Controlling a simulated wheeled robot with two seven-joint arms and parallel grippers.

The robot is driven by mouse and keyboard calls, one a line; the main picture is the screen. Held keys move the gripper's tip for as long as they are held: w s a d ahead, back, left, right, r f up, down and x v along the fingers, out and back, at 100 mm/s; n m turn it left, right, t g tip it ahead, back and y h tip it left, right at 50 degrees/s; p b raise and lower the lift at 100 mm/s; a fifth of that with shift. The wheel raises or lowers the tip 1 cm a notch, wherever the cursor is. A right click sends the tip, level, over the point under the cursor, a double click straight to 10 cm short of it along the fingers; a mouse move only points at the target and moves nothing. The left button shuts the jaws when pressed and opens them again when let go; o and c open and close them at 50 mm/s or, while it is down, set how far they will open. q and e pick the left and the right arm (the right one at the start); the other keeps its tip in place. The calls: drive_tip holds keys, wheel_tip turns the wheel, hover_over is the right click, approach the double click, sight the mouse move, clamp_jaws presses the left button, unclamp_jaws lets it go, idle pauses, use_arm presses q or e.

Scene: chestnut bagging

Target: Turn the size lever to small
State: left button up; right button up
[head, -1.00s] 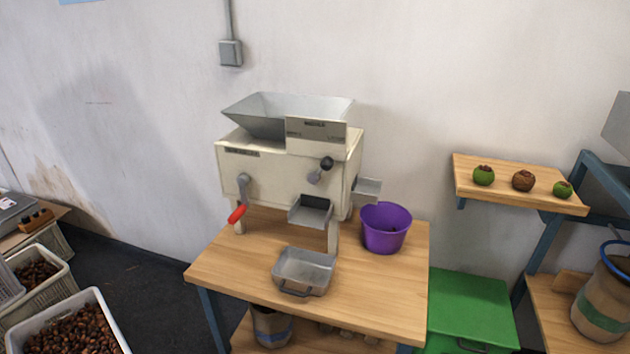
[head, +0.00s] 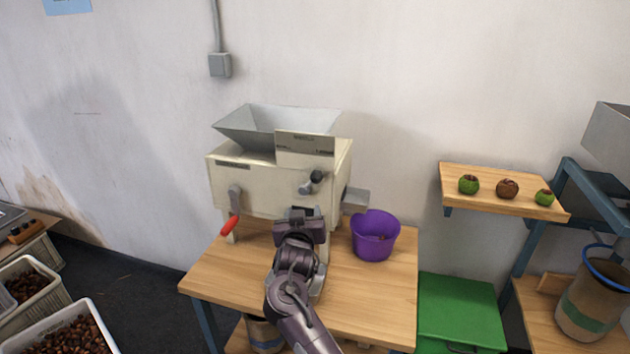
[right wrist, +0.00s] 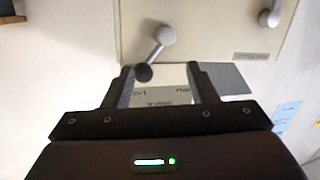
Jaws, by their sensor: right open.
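The cream sorting machine (head: 232,185) stands on the wooden table. A short grey lever with a black knob (head: 316,177) is on its front, knob tilted up and right of its pivot. I take it for the size lever; its markings are too small to read. My right gripper (head: 304,212) is open and empty, just below this lever in the head view. In the right wrist view the machine appears inverted. There the black knob (right wrist: 143,72) shows between the fingertips (right wrist: 159,80), nearer the left one; contact cannot be told. My left gripper is out of view.
A red-handled crank (head: 231,224) hangs at the machine's front left. A purple bucket (head: 375,237) stands on the table (head: 375,300) to the right. A small shelf (head: 500,200) holds husks and burrs.

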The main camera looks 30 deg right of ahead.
sight(315, 180)
drive_tip(key=w+d+r+h, duration=0.1)
drive_tip(key=w+d, duration=0.1)
drive_tip(key=w+d+r+m+h+p, duration=0.1)
drive_tip(key=w+d, duration=0.1)
drive_tip(key=d, duration=0.1)
drive_tip(key=w+d+r+h+p, duration=0.1)
drive_tip(key=w+d+r, duration=0.1)
drive_tip(key=shift+w+d+m, duration=0.3)
drive_tip(key=shift+d, duration=0.1)
drive_tip(key=shift+f, duration=0.1)
drive_tip(key=shift+c, duration=0.2)
clamp_jaws()
